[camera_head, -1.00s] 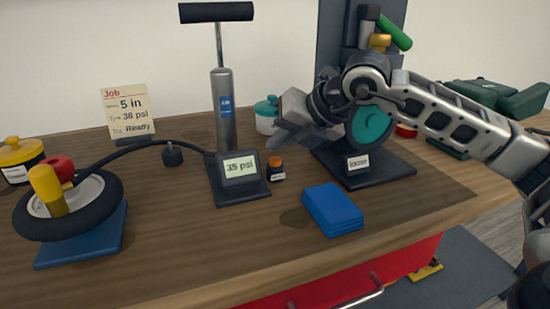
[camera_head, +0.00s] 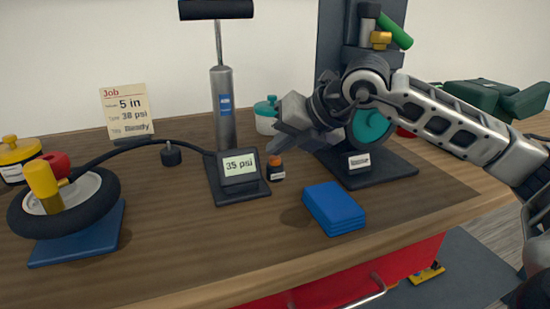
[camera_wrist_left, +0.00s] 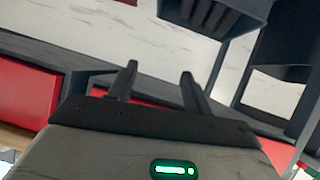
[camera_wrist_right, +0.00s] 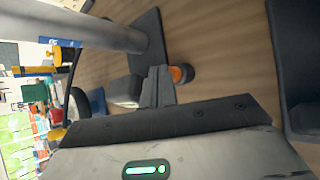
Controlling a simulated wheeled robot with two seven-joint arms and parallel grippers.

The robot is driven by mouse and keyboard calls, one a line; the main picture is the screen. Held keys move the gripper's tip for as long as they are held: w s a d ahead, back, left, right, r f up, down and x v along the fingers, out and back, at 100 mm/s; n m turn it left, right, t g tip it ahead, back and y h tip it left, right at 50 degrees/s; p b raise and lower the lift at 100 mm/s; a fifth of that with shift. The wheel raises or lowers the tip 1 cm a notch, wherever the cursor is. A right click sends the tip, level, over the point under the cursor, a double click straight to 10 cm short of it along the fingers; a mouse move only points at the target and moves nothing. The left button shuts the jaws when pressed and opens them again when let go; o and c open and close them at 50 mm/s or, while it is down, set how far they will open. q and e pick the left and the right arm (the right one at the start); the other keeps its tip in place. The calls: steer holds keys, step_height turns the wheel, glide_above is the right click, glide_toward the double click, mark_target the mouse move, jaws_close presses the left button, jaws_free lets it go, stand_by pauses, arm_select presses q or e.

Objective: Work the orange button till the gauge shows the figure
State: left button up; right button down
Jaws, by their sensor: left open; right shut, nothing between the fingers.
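The orange button (camera_head: 275,161) is the cap of a small black unit on the table, right of the gauge. The gauge (camera_head: 239,165) reads 35 psi at the foot of the grey floor pump (camera_head: 223,105). The job card (camera_head: 127,112) gives 5 in, 38 psi and Ready. My right gripper (camera_head: 271,147) is shut and empty, its tips just above the button; whether they touch it I cannot tell. In the right wrist view the button (camera_wrist_right: 182,73) shows beside the closed fingertips (camera_wrist_right: 158,84). My left gripper (camera_wrist_left: 158,82) is open and empty, away from the table items.
A wheel (camera_head: 97,203) lies on a blue stand at left, with a hose running to the pump. A stack of blue cloths (camera_head: 334,208) lies in front of the button. A black stand with a teal disc (camera_head: 371,127) is at right. The table front is mostly clear.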

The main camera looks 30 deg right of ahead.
steer(key=shift+f+b, duration=0.35)
stand_by(1.6)
steer(key=shift+r+p, duration=0.65)
steer(key=shift+r, duration=0.3)
steer(key=shift+r, duration=0.1)
step_height(320, 180, up, 5)
steer(key=p, duration=0.3)
steer(key=shift+p, duration=0.4)
